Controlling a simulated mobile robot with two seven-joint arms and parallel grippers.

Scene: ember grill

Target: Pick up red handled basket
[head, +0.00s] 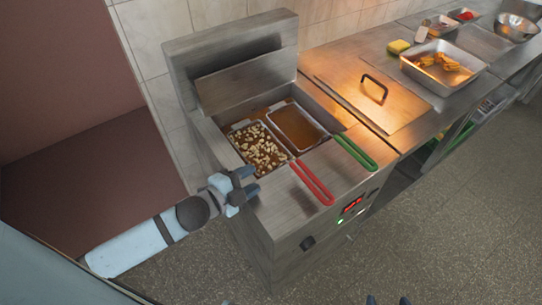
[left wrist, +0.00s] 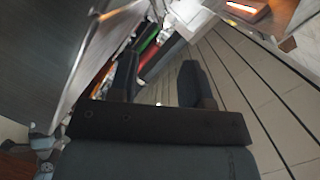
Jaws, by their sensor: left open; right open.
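The red handled basket (head: 258,150) sits in the left side of the fryer, filled with pale pieces of food. Its red handle (head: 312,183) sticks out over the fryer's front edge; the handle also shows in the left wrist view (left wrist: 149,64), between the fingers. My left gripper (head: 253,181) is open and empty, left of the red handle and near the basket's front left corner, apart from the handle. In the left wrist view its fingers (left wrist: 158,80) are spread. My right gripper (head: 388,300) shows only as two spread dark fingertips at the bottom edge, far from the basket.
An empty-looking second basket (head: 298,127) with a green handle (head: 355,152) sits beside it in the fryer (head: 275,208). A metal lid with a black handle (head: 374,88), a tray of food (head: 468,72) and a yellow sponge (head: 399,46) are on the counter. Floor in front is clear.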

